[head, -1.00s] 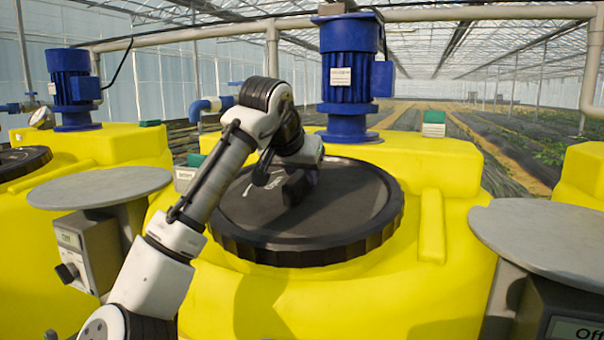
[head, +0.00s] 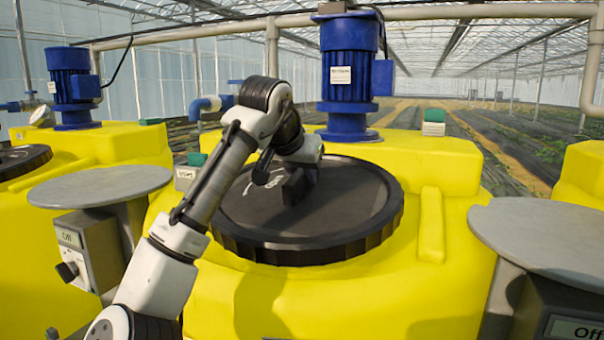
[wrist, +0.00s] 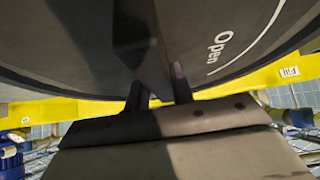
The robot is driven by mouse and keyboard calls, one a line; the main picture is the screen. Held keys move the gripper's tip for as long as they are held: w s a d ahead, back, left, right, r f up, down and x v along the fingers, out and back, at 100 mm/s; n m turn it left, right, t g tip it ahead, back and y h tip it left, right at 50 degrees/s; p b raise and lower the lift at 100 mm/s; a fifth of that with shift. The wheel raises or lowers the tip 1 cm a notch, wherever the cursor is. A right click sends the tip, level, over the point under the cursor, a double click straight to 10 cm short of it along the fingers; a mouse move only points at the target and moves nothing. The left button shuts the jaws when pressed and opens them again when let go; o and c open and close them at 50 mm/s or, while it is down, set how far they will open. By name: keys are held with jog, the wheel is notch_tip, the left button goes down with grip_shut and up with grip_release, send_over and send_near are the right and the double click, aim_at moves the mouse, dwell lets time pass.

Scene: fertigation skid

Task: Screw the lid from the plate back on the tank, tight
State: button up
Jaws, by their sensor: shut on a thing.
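The wide black ribbed lid (head: 345,215) lies flat over the opening of the middle yellow tank (head: 320,300). My gripper (head: 300,185) is down at the lid's centre, partly hidden by my wrist in the head view. In the wrist view my gripper's two dark fingers (wrist: 158,88) stand on either side of the lid's raised dark grip (wrist: 140,50) and are shut on it. White "Open" lettering and a curved line show on the lid in the wrist view (wrist: 225,50). Whether the threads are engaged cannot be seen.
A bare grey round plate (head: 100,186) stands at left above a box marked "Off" (head: 82,250). Another bare plate (head: 545,238) is at right. A blue motor (head: 349,75) rises behind the lid. Yellow tanks flank both sides.

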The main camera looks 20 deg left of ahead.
jog(key=shift+w+f, duration=0.2)
jog(key=shift+f, duration=0.85)
dwell(1.3)
jog(key=shift+b, duration=0.3)
jog(key=o, duration=1)
jog(key=shift+s, duration=0.1)
jog(key=shift+o, duration=0.8)
jog(key=shift+f, duration=0.15)
jog(key=shift+o, duration=1.1)
grip_shut()
